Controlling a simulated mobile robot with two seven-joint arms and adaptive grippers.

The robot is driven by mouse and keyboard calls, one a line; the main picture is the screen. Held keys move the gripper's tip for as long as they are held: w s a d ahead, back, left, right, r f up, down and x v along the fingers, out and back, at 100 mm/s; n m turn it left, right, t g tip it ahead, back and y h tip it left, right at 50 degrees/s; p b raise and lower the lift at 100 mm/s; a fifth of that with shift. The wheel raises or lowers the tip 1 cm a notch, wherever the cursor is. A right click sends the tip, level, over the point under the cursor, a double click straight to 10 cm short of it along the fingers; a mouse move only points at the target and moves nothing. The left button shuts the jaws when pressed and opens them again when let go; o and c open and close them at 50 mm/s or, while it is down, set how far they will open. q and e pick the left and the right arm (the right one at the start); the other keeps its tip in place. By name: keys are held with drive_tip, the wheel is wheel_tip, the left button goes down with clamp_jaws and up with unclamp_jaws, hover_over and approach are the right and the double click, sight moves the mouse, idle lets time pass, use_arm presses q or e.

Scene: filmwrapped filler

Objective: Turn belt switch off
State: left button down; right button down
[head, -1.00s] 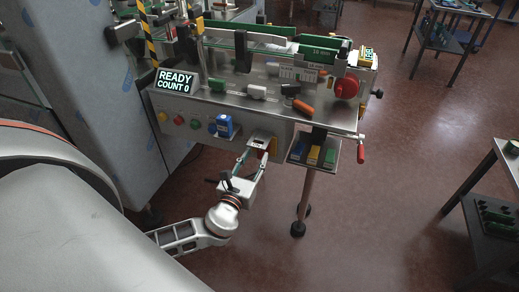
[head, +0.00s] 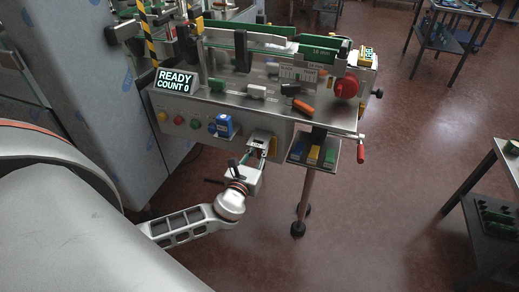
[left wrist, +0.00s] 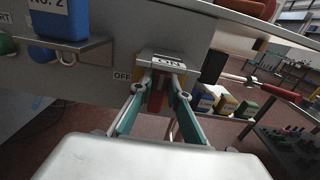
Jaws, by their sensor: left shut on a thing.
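The belt switch (head: 262,135) is a small metal housing under the front edge of the machine's bench. In the left wrist view, the housing (left wrist: 163,57) carries an ON label on its top, and an OFF label (left wrist: 122,76) is on the panel to its left. A red lever (left wrist: 157,100) hangs below the housing. My left gripper (left wrist: 165,88) has its green-sided fingers around this lever and is shut on it. In the head view the fingertips are mostly hidden at the switch. My right gripper is not in view.
A display (head: 175,81) reads READY COUNT 0.

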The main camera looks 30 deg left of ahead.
use_arm(q)
drive_tip(key=shift+f+n, duration=0.1)
drive_tip(key=shift+n, duration=0.2)
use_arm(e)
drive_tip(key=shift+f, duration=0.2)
use_arm(q)
drive_tip(key=n, duration=0.1)
drive_tip(key=n+b, duration=0.1)
drive_tip(key=shift+s+a+f+n, duration=0.15)
drive_tip(key=shift+a+n, duration=0.1)
drive_tip(key=shift+n, duration=0.05)
drive_tip(key=shift+s+a+f+n+b, duration=0.2)
drive_tip(key=shift+n+b, duration=0.55)
drive_tip(key=shift+n, duration=1.7)
drive_tip(key=shift+w+a+f+n+b, duration=0.25)
drive_tip(key=shift+n+b, duration=0.55)
drive_tip(key=shift+n, duration=1.6)
drive_tip(key=shift+s+a+f+n+b, duration=0.25)
drive_tip(key=shift+n+b, duration=0.5)
drive_tip(key=shift+n, duration=1.7)
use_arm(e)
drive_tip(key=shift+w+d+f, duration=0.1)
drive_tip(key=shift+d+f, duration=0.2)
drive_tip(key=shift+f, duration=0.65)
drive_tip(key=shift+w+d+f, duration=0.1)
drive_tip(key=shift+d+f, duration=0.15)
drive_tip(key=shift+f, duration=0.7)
use_arm(q)
drive_tip(key=shift+w, duration=0.1)
